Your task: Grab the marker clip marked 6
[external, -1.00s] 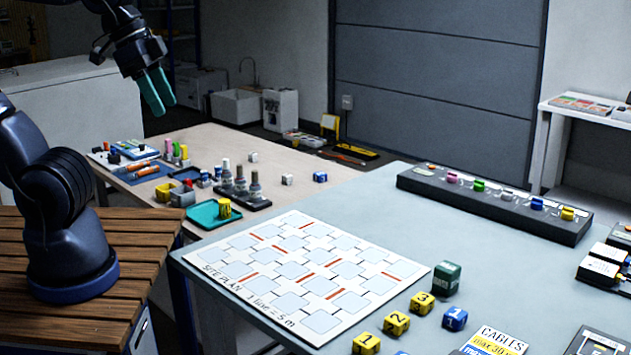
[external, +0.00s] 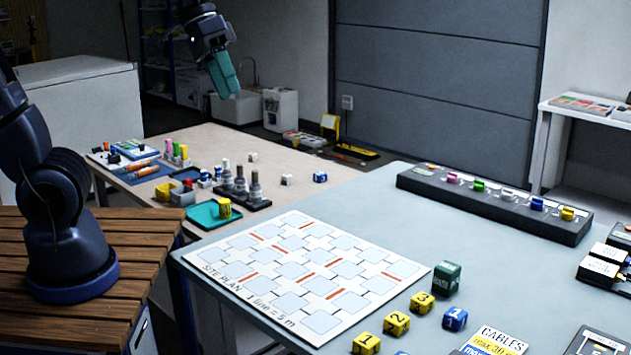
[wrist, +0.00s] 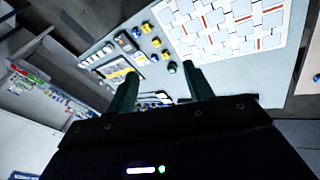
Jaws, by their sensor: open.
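Yellow blocks marked 1 (external: 366,343), 2 (external: 396,323) and 3 (external: 422,302) stand on the grey-blue table beside a blue block marked 1 (external: 455,319) and a dark green block (external: 446,278). No 6 can be read on any block or clip in either view. Small coloured pieces, one of them yellow (external: 567,214), sit on a long dark rack (external: 495,204); their marks are too small to read. My gripper (external: 226,86) is open and empty, high above the back of the wooden table. The wrist view shows its two fingers (wrist: 162,88) apart, with blocks beyond them.
A site plan sheet (external: 305,276) covers the table's left part. A cables card (external: 492,343) lies near the front edge. The wooden table (external: 220,147) holds bottles, a teal tray (external: 205,220) and small blocks. The table between plan and rack is clear.

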